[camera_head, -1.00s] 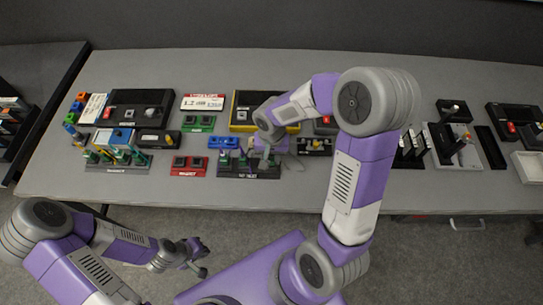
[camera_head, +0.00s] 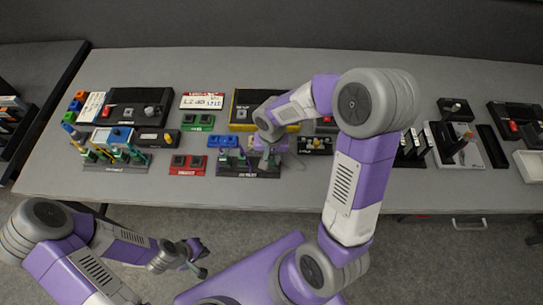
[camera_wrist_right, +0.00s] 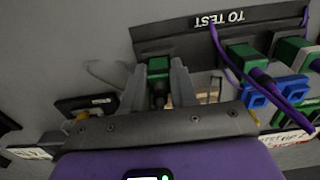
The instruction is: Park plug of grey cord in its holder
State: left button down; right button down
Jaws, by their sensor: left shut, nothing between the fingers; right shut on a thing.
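My right gripper (camera_wrist_right: 157,88) is shut on a dark plug (camera_wrist_right: 158,96) in the right wrist view. The plug lines up with a green holder (camera_wrist_right: 157,66) at one end of a dark rack (camera_wrist_right: 180,45) lettered TO TEST; I cannot tell how deep it sits. A thin grey cord (camera_wrist_right: 103,72) curves over the table beside the fingers. In the head view my right gripper (camera_head: 267,150) is over the right end of this rack (camera_head: 235,172), and its wrist hides the plug. My left gripper (camera_head: 196,262) is shut and empty, in front of the table.
Purple cords (camera_wrist_right: 228,62) run to neighbouring green holders (camera_wrist_right: 242,55) on the rack. A red double block (camera_head: 187,165) and another rack with several plugs (camera_head: 115,160) are to the left. A tray (camera_head: 462,150) lies at right.

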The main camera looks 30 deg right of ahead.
dwell(0.3)
jog(key=c, duration=0.8)
grip_release()
jog(key=shift+r, duration=0.1)
jog(key=shift+r+p, duration=1.75)
jog(key=shift+r, duration=0.65)
jog(key=shift+r+p, duration=1.55)
jog(key=shift+r, duration=0.5)
